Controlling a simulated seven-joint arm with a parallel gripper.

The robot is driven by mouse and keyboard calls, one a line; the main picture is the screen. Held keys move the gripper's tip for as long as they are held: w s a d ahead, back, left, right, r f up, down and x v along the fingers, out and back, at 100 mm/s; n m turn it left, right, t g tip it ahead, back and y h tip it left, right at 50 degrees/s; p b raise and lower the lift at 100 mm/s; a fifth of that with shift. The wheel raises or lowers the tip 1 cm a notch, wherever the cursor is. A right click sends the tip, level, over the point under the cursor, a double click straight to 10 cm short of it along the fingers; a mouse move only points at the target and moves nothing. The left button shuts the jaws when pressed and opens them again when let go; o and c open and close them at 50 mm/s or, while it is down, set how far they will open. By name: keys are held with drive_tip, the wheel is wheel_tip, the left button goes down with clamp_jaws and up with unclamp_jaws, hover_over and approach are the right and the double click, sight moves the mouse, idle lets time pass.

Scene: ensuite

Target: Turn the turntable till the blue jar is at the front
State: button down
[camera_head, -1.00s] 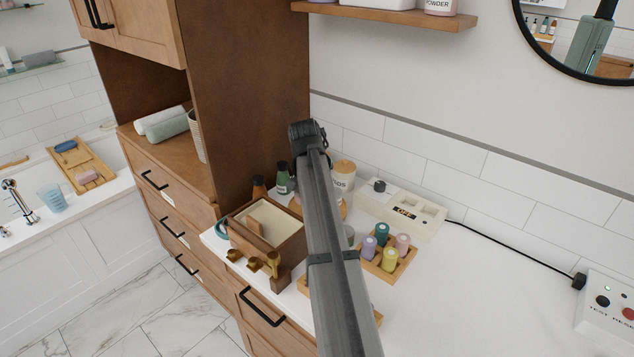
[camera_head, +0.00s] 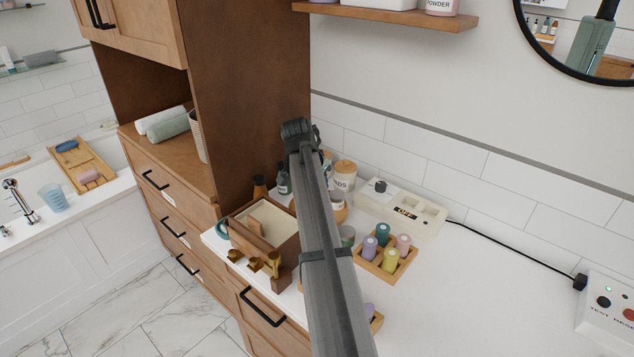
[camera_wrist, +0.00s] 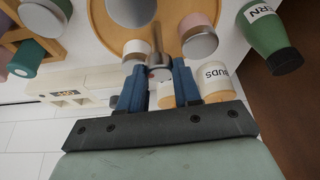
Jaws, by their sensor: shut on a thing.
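The turntable is a round wooden disc (camera_wrist: 172,45) at the top of the wrist view, with several grey-lidded jars on it. A jar with a pinkish side (camera_wrist: 200,38) stands near its right edge. My gripper (camera_wrist: 158,74) has blue fingers shut on a slim grey post (camera_wrist: 157,45) at the disc's edge. In the head view my arm hides most of the turntable; a jar (camera_head: 337,201) on it shows just right of the arm. My gripper's fingers (camera_head: 326,160) show partly there. I cannot make out the blue jar in either view.
A BUDS jar (camera_head: 344,175) stands behind the turntable, by the white OFF box (camera_head: 400,208). A wooden tray of coloured bottles (camera_head: 386,260) is to the right. An open wooden box (camera_head: 264,230) stands left.

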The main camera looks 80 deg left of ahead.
drive_tip(key=c, duration=0.8)
unclamp_jaws()
drive_tip(key=v, duration=1.4)
drive_tip(key=shift+w+a, duration=0.1)
